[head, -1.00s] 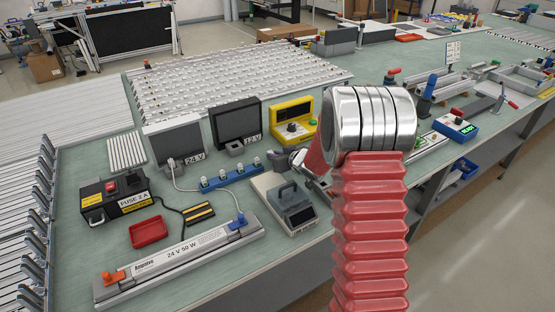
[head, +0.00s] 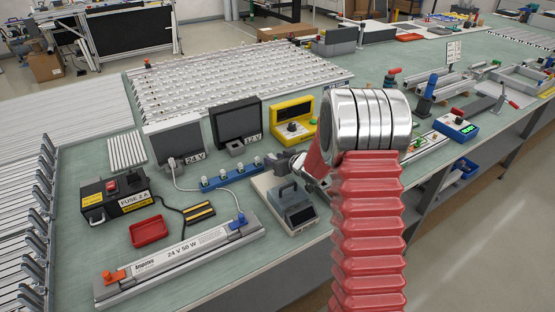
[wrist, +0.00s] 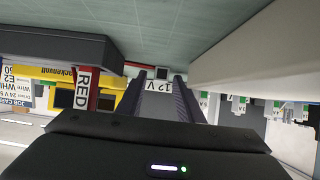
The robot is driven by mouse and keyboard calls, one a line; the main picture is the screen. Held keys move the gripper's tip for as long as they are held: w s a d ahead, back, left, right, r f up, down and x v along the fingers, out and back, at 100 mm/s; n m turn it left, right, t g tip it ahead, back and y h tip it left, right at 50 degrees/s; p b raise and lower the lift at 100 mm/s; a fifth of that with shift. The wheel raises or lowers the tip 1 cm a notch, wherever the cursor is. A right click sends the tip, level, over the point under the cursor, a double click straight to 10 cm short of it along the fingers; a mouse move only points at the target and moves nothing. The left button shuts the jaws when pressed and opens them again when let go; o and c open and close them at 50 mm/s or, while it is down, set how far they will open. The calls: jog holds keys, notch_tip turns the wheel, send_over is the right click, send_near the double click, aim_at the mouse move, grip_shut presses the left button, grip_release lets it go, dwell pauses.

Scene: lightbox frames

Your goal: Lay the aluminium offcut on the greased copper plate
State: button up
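My gripper (head: 283,160) is partly hidden behind my arm in the head view. It hangs over the bench beside the blue strip with lamps, pointing left toward the panels. In the wrist view its two dark fingers (wrist: 160,100) stand apart, with a 12 V label (wrist: 159,86) and a grey surface showing between them. No piece is seen held there. I cannot make out the aluminium offcut or the greased copper plate for certain. A small grey block (head: 235,148) stands in front of the 12 V panel.
The dark 12 V panel (head: 236,122), 24 V panel (head: 176,141) and yellow unit (head: 291,121) stand behind the gripper. A grey handled box (head: 297,209), red tray (head: 149,231) and black fuse box (head: 114,197) stand in front and left.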

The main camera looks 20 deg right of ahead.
jog(key=shift+s+r, duration=0.1)
jog(key=shift+r, duration=0.05)
jog(key=shift+s+d+r, duration=0.15)
jog(key=shift+s+r, duration=0.25)
jog(key=shift+s, duration=0.15)
jog(key=v, duration=1)
jog(key=shift+s, duration=0.25)
